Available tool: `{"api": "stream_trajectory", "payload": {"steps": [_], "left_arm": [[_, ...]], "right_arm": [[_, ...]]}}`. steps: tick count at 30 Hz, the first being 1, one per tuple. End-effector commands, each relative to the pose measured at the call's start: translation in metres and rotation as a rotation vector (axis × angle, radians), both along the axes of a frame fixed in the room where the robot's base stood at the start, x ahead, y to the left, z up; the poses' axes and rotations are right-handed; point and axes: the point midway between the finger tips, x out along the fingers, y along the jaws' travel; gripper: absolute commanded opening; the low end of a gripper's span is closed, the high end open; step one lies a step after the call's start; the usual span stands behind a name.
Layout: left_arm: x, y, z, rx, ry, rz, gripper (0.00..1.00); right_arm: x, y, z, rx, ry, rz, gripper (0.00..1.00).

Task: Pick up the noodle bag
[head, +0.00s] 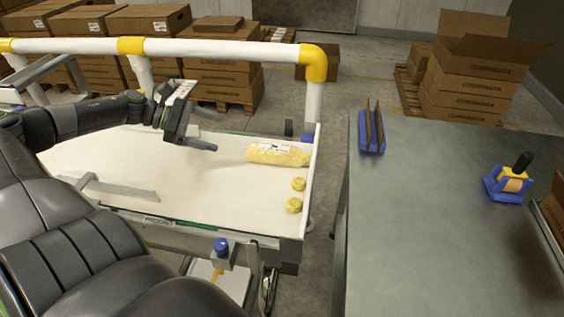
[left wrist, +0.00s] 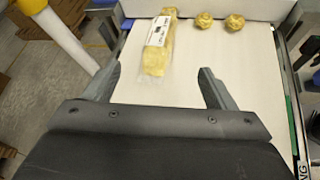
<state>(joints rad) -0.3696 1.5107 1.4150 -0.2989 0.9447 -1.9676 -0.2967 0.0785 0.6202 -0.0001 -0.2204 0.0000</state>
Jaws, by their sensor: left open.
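The noodle bag (head: 277,154) is a clear bag of yellow noodles with a white label. It lies on the white belt (head: 150,195) near its right end in the head view. In the left wrist view the noodle bag (left wrist: 158,42) lies beyond the fingertips, a little left of centre. My left gripper (head: 214,132) is open and empty above the belt, left of the bag and apart from it. Its two fingers also show in the left wrist view (left wrist: 160,82). My right gripper is not in view.
Two loose noodle nests (head: 296,195) lie on the belt near the bag, by the end wall (head: 312,180). A white and yellow pipe rail (head: 210,48) runs behind the belt. A metal table (head: 430,210) stands to the right, holding a blue rack (head: 372,145) and a tape dispenser (head: 510,183).

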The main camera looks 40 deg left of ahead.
Motion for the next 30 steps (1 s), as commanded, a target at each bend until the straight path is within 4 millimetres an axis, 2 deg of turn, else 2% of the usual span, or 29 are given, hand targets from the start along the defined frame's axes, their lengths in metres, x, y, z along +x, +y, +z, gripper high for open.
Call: {"api": "stream_trajectory", "payload": {"steps": [4,12,24,30], "left_arm": [[0.005,-0.006,-0.006,0.019,-0.01,-0.031,0.79],[0.032,-0.033,-0.023,0.015,-0.012,-0.029,0.79],[0.064,-0.066,-0.044,0.013,-0.009,-0.027,0.79],[0.074,-0.075,-0.052,0.016,-0.006,-0.025,0.79]], "right_arm": [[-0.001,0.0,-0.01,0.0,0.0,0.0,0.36],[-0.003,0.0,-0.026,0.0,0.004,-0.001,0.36],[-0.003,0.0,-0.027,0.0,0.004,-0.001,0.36],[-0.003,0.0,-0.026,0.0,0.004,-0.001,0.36]]}}
